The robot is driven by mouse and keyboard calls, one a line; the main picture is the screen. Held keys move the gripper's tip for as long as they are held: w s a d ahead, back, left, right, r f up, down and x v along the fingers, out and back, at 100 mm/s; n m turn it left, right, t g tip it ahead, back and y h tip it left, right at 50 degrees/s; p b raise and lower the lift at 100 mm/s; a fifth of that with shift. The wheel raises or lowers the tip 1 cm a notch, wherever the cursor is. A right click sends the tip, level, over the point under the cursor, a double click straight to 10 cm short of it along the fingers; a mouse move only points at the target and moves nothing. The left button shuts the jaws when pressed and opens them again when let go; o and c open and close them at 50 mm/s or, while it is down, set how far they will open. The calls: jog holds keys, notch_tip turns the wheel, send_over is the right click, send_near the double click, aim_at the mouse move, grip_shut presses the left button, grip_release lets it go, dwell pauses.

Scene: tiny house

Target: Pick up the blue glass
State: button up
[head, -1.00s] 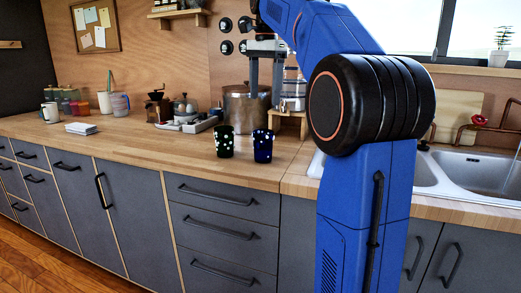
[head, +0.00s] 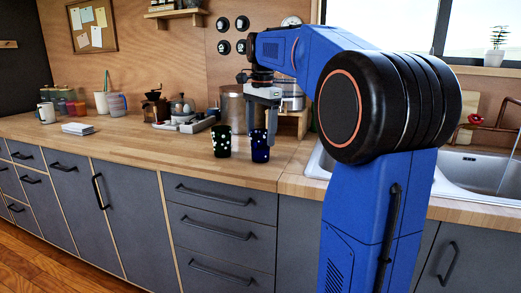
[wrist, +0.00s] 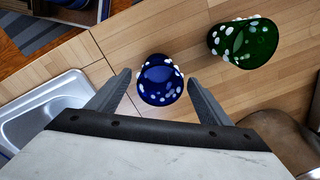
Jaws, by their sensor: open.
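The blue glass (head: 259,148) with white dots stands upright on the wooden counter, near the front edge. It also shows in the wrist view (wrist: 160,82), seen from above, lying between the two fingers in the picture. My gripper (head: 262,130) points down over the blue glass, and its fingers overlap the glass in the head view. In the wrist view my gripper (wrist: 160,84) is open, with a finger on either side and a gap to the glass. A dark green glass (head: 221,141) with white dots stands just left of the blue one, and in the wrist view (wrist: 243,42) at upper right.
A sink (head: 465,170) lies to the right. A large metal pot (head: 232,108) stands behind the glasses. The counter (head: 130,150) left of the glasses is mostly clear.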

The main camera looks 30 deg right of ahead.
jog(key=shift+f, duration=1)
jog(key=c, duration=1.3)
jog(key=shift+r, duration=0.15)
